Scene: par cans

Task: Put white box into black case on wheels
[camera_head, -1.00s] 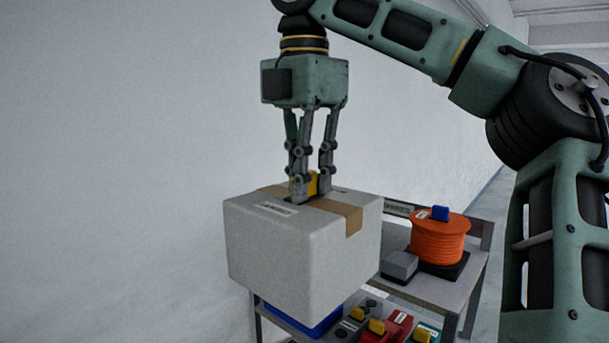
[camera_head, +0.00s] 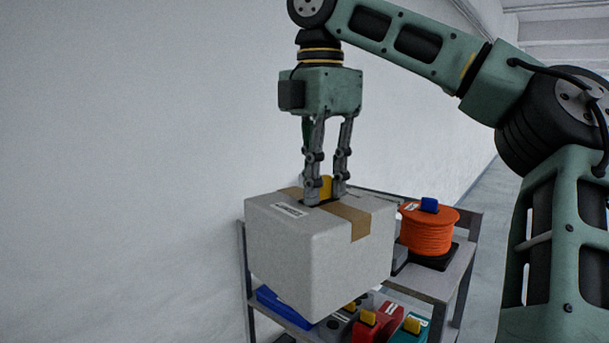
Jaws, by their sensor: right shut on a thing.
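The white box (camera_head: 300,255) has brown tape, a small label and a yellow grip tab (camera_head: 326,188) on top. My right gripper (camera_head: 326,198) points down and is shut on this tab, in the middle of the box's top. The box hangs level in front of a grey shelf cart and covers part of it. I cannot tell its exact gap to the cart. The black case on wheels is not in view. My left gripper is not in view.
The grey cart (camera_head: 432,278) carries an orange cable spool (camera_head: 428,235) with a blue tab on its upper shelf. Its lower shelf holds a blue tray (camera_head: 283,305), a red case (camera_head: 375,325) and a teal case (camera_head: 410,331). A white wall (camera_head: 120,170) stands at left.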

